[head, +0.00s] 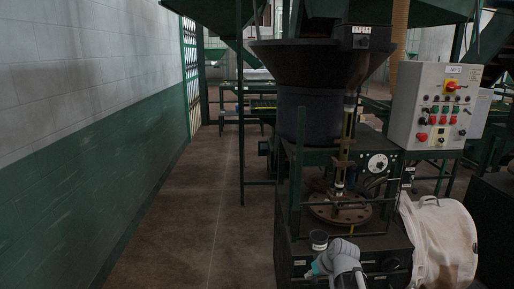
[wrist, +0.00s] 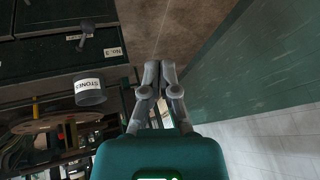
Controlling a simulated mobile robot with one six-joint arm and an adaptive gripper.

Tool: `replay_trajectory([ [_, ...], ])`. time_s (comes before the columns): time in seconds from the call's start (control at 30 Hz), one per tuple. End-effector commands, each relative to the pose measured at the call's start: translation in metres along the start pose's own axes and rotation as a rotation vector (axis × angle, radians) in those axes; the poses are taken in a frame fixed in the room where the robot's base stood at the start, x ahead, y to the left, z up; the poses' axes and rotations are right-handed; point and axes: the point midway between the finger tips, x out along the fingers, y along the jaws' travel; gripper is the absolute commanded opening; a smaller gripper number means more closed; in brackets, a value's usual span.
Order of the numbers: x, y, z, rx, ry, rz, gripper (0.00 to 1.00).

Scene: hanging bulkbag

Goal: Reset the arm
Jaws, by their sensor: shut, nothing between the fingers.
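My gripper (wrist: 152,76) shows in the wrist view with its two fingers together and nothing between them. It points over the brown floor, with the dark machine on the left of that view and the green and white wall on the right. In the head view my arm (head: 343,262) shows at the bottom, in front of the machine's front face. The gripper's fingertips cannot be made out clearly there.
A dark machine with a round hopper (head: 310,60) stands in the middle. A control box (head: 435,105) and a white bag (head: 445,240) are at its right. A cup labelled STONES (wrist: 89,92) sits by the machine. Open floor (head: 215,200) lies between machine and wall (head: 90,190).

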Motion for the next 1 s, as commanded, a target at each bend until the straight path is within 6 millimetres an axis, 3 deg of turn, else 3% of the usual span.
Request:
replay_trajectory([
  [0.03,-0.004,-0.012,0.018,0.020,-0.067,0.025,0.00],
  [0.2,-0.015,-0.029,0.066,0.119,-0.273,0.151,0.00],
  [0.4,-0.029,-0.036,0.100,0.206,-0.404,0.287,0.00],
  [1.0,-0.033,-0.037,0.107,0.235,-0.435,0.332,0.00],
])
